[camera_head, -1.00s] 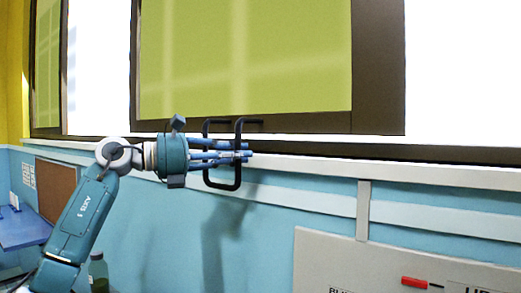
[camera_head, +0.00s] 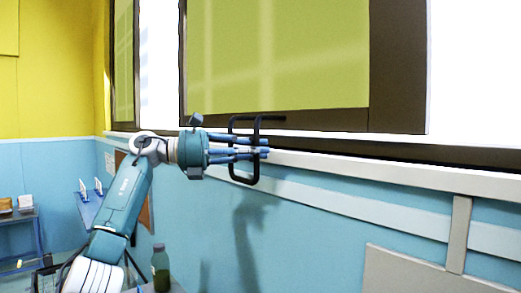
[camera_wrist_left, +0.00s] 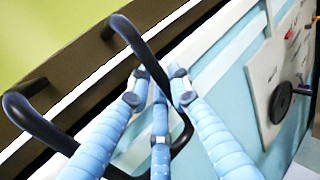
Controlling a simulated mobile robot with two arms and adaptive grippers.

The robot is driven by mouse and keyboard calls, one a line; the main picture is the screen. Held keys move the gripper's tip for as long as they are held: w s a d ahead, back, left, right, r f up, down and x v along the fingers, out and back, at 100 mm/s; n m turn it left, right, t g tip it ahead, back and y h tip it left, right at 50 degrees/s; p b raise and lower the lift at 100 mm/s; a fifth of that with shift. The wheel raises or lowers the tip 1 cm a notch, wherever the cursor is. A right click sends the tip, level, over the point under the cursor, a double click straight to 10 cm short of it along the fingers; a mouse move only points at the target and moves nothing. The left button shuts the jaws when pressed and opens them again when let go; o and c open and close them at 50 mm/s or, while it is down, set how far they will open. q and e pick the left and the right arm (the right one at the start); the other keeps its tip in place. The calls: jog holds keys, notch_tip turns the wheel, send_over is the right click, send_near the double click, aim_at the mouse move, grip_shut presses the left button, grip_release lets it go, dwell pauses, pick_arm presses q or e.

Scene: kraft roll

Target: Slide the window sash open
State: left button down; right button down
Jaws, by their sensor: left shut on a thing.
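The window sash has a dark brown frame (camera_head: 397,70) around a yellow-green pane (camera_head: 290,55), in the upper middle of the head view. A black loop handle (camera_head: 243,181) stands out from its lower rail; it also shows in the left wrist view (camera_wrist_left: 143,48). My left gripper (camera_head: 264,148) reaches in from the left, its blue fingers shut on the handle. In the wrist view, the left gripper's fingers (camera_wrist_left: 157,90) close around the handle's bar, partly hiding it. My right gripper is not in view.
A bright opening (camera_head: 470,70) lies right of the sash, a narrower one (camera_head: 159,65) left of it. A white sill (camera_head: 400,174) runs below. A green bottle (camera_head: 160,268) stands beneath my arm. A blue table (camera_head: 92,207) is at left.

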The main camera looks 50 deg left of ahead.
pick_arm(q)
jog(key=c, duration=1.6)
grip_release()
jog(key=shift+s+a+r, duration=0.1)
jog(key=shift+a+r, duration=0.15)
jog(key=shift+a, duration=0.05)
jog(key=shift+c, duration=0.2)
jog(key=shift+a+f, duration=0.15)
jog(key=v, duration=1.2)
jog(key=shift+s, duration=0.15)
